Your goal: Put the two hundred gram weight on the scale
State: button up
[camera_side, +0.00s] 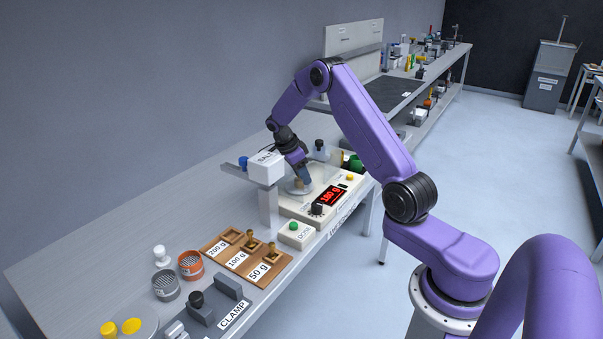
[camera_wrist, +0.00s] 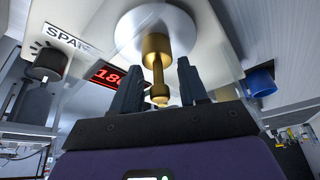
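The brass two hundred gram weight (camera_wrist: 156,46) stands on the round silver pan of the scale (camera_wrist: 190,28) in the wrist view. My gripper (camera_wrist: 158,72) is around its narrow neck and knob, with a gap between each finger and the metal, so it is open. In the side view my gripper (camera_side: 303,178) is low over the scale (camera_side: 290,206) and mostly hides the weight. The red display (camera_side: 331,195) appears to read 180 g. The 200 g slot of the wooden rack (camera_side: 217,242) is empty.
The 100 g weight (camera_side: 251,239) and 50 g weight (camera_side: 271,254) stand in the rack. The white salt hopper (camera_side: 266,167) is close left of my gripper. A DOSE button box (camera_side: 297,235), two mesh cups and a clamp sit nearer the front. The bench's left side is clear.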

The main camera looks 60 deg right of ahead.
jog(key=shift+o, duration=0.6)
jog(key=shift+r, duration=0.1)
jog(key=shift+r, duration=0.2)
jog(key=v, duration=1.2)
jog(key=shift+f, duration=0.1)
